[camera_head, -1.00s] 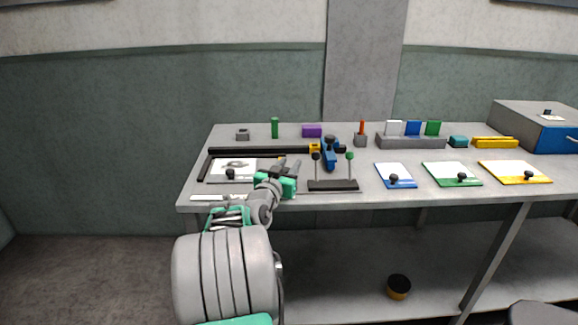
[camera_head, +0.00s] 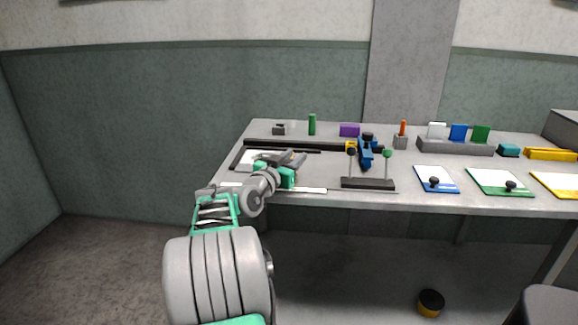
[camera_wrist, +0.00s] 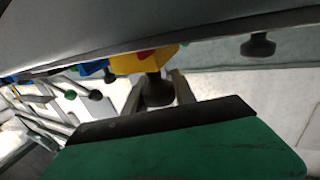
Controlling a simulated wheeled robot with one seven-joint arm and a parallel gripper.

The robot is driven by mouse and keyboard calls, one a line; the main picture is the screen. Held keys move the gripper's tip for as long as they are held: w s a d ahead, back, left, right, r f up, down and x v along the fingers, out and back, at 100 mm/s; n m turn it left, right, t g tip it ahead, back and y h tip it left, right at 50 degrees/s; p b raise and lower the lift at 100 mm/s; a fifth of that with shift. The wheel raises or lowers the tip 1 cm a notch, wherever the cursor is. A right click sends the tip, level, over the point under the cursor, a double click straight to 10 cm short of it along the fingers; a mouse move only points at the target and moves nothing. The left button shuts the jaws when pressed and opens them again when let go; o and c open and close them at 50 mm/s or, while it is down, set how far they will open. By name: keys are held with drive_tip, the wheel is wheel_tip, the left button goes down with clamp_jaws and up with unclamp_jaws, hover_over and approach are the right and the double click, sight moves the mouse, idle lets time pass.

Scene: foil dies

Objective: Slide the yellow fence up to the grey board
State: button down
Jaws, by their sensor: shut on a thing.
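The yellow fence (camera_wrist: 128,65) shows in the wrist view, just beyond the fingers, with a dark knob (camera_wrist: 158,92) by it. My gripper (camera_wrist: 160,88) is shut on that knob, one finger on each side. A second dark knob (camera_wrist: 258,45) shows in the wrist view. I cannot tell the gap between fence and board.
A black rail (camera_head: 285,146) runs behind the board. To the right stand a blue clamp (camera_head: 366,152) and a black stand (camera_head: 368,184) with two upright knobbed rods. Blue (camera_head: 436,178) and green (camera_head: 500,182) boards lie further right. The bench's front edge is close to my arm.

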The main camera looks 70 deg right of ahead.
drive_tip(key=shift+s, duration=0.2)
drive_tip(key=c, duration=1)
unclamp_jaws()
drive_tip(key=shift+w, duration=0.1)
drive_tip(key=a, duration=0.7)
drive_tip(key=shift+w+a, duration=0.35)
drive_tip(key=shift+a, duration=0.05)
